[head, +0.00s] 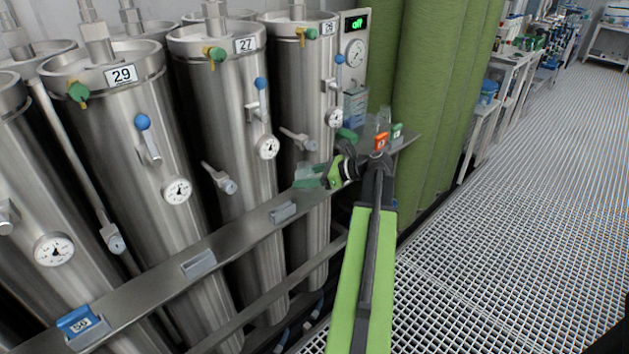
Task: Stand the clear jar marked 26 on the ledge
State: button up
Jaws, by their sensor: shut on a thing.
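A small clear jar (304,173) with green at its lower part shows in the head view, just left of my gripper (328,178), in front of the third large vessel. My gripper is shut on it, and the black and green jaw parts partly cover it. I cannot read a number on the jar. The ledge (235,238) is a long grey metal rail running across the vessels from lower left to upper right. The jar appears in front of or over the ledge; I cannot tell whether it touches.
Steel vessels (110,140) marked 29 and 27 stand behind the ledge, with valves and gauges sticking out. A blue block (77,322) sits at the ledge's near end. Small orange and green items (381,142) and clear ware stand at its far end. The grated floor (500,230) is clear.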

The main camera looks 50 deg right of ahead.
jog(key=shift+w, duration=0.35)
jog(key=shift+s+f+b, duration=0.1)
jog(key=shift+f+b, duration=0.25)
jog(key=shift+f, duration=0.25)
jog(key=o, duration=1.5)
jog(key=shift+c, duration=0.2)
